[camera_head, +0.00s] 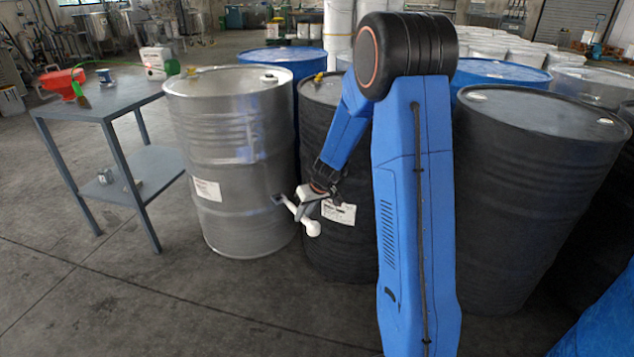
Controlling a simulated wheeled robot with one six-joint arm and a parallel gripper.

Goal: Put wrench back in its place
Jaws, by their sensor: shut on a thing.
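My gripper (308,207) is at the end of my blue arm, low in front of the gap between the silver drum and a black drum. It is shut on a pale, long tool, which looks like the wrench (296,211). The wrench hangs tilted, with a rounded pale end (313,229) at lower right and a small dark end at upper left, in front of the silver drum's side. I cannot tell whether it touches the drum. My gripper's fingers are small and partly hidden by the tool. No marked place for the wrench can be made out.
A silver drum (235,130) and black drums (530,190) stand close around my arm, with blue drums (290,62) behind. A grey two-shelf table (118,95) at left bears a red container (62,80), a brush and a small cup. The floor at front left is clear.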

